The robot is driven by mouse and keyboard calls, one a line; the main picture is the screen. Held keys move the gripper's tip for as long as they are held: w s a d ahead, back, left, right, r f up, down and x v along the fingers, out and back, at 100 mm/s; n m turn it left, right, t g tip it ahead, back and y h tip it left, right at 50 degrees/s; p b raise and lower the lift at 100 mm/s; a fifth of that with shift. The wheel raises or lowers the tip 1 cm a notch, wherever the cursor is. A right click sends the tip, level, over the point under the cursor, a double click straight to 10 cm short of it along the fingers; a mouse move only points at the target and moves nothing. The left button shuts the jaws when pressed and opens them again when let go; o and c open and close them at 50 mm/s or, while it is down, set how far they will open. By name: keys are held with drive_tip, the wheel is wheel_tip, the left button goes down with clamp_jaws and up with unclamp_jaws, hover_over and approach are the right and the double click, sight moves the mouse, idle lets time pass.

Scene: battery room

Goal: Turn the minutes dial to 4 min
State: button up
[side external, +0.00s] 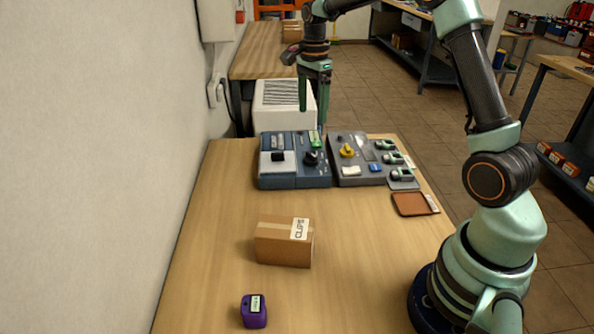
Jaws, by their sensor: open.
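Two grey control panels stand side by side at the far end of the wooden table. The left panel (277,179) carries a round black dial (311,159) with a small green patch (316,139) above it. The right panel (345,178) carries a yellow knob (347,151). The labels are too small to read, so I cannot tell for sure which is the minutes dial or where it points. My gripper (312,118) points down, open and empty, above the back of the left panel near the black dial. It appears apart from the dial.
A cardboard box (284,248) and a purple block (254,311) lie nearer on the table (215,250). Several small dark devices (388,145) line the right panel's right side. A brown tray (411,204) lies by the right edge. A wall is at left.

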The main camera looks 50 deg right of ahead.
sight(312, 154)
drive_tip(key=c, duration=0.4)
drive_tip(key=shift+c, duration=0.8)
wheel_tip(312, 154, down, 12)
drive_tip(key=n, duration=1.7)
drive_tip(key=shift+s+f, duration=0.1)
drive_tip(key=shift+c, duration=0.3)
clamp_jaws()
